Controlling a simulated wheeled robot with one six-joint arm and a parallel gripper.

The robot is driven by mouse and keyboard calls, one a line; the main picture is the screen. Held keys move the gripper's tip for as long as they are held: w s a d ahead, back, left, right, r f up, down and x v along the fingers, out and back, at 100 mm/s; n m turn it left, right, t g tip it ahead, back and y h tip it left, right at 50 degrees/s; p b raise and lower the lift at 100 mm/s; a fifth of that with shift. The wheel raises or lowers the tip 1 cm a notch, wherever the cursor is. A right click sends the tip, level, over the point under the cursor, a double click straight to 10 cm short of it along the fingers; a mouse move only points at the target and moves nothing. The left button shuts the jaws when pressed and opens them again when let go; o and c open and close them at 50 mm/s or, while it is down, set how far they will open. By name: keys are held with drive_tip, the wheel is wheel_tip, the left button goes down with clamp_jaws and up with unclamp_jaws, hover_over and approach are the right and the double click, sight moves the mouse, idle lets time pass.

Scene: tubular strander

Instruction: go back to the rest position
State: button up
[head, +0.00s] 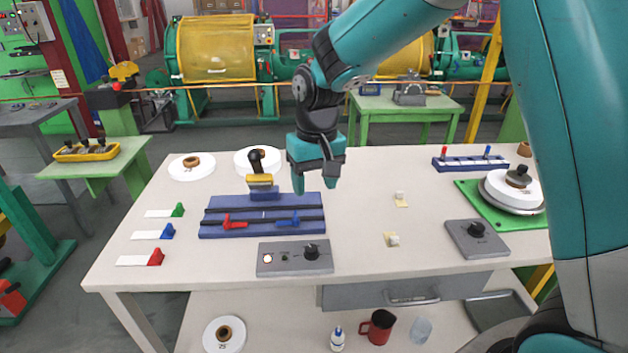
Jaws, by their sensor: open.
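My gripper (315,184) hangs pointing down above the middle of the white table (360,215). My arm reaches in from the right and hides part of the table's right side. I cannot tell the exact height of the fingertips over the table.
A grey control box (273,258) with a knob stands at the front edge. Red, blue and green tabs (155,257) lie at the left. A green tray (478,206) with a white disc and a grey knob box (461,240) are at the right. The front middle-right is mostly clear.

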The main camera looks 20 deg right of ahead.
drive_tip(key=shift+r, duration=0.2)
idle(0.3)
drive_tip(key=s+a+r+n+y, duration=0.2)
drive_tip(key=s+r+n, duration=0.1)
drive_tip(key=s, duration=0.9)
drive_tip(key=s+a+r+n+y, duration=0.1)
drive_tip(key=s+a+r+n, duration=0.2)
drive_tip(key=s, duration=0.9)
drive_tip(key=shift+s+a+r+n+y, duration=0.2)
drive_tip(key=shift+s+r+n+y, duration=0.2)
drive_tip(key=shift+r, duration=0.25)
